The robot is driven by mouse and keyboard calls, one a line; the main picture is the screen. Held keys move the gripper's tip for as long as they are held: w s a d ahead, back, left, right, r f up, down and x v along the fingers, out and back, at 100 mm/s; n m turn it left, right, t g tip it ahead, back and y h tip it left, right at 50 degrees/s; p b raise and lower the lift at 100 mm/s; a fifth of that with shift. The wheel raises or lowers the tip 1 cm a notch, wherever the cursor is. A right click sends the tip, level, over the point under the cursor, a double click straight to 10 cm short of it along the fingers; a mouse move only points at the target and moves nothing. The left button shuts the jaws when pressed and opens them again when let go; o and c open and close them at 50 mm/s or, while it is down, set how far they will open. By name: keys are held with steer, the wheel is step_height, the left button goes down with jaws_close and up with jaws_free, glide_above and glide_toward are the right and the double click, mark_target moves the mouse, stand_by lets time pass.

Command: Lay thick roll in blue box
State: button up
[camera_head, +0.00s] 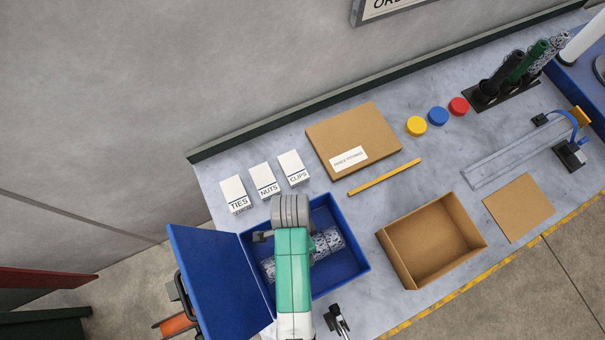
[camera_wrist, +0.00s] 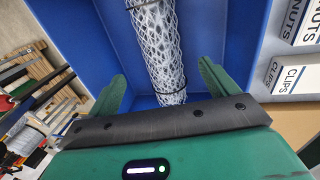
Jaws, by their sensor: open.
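The thick roll (camera_head: 327,242) is a grey wire-mesh cylinder. It lies at a slant inside the open blue box (camera_head: 354,275), and my arm covers its middle in the head view. In the wrist view the roll (camera_wrist: 156,45) has dark bands around it and runs between my fingers, with blue walls on both sides. My gripper (camera_wrist: 163,88) is open, its two green fingers spread either side of the roll with a gap to each. In the head view the fingers are hidden under my arm. The blue lid (camera_head: 218,280) hangs open on the left.
Small white cartons (camera_head: 264,181) stand behind the box. An empty cardboard box (camera_head: 434,241) is to its right, with a flat closed carton (camera_head: 352,139) and a yellow bar (camera_head: 384,177) behind. Darker rolls stand in a black rack (camera_head: 505,95) at the back right.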

steer(key=r, duration=0.3)
steer(key=shift+w+a, duration=0.15)
steer(key=shift+w, duration=0.15)
steer(key=shift+r, duration=0.1)
steer(key=w+r+n+t, duration=0.2)
steer(key=w+r+t, duration=0.3)
steer(key=w+r, duration=0.5)
steer(key=w+r+n+t, duration=0.3)
steer(key=w+r+t, duration=0.2)
steer(key=w+r, duration=0.5)
step_height(320, 180, up, 22)
steer(key=n+t+y, duration=0.1)
steer(key=n+t, duration=0.2)
steer(key=t, duration=0.4)
steer(key=s+r+n+t, duration=0.2)
steer(key=s+r+t, duration=0.3)
steer(key=r, duration=0.8)
steer(key=s+d+r+n+t, duration=0.1)
steer(key=s+r+t, duration=0.4)
steer(key=r, duration=0.8)
steer(key=shift+s+n, duration=0.9)
steer(key=shift+s, duration=0.15)
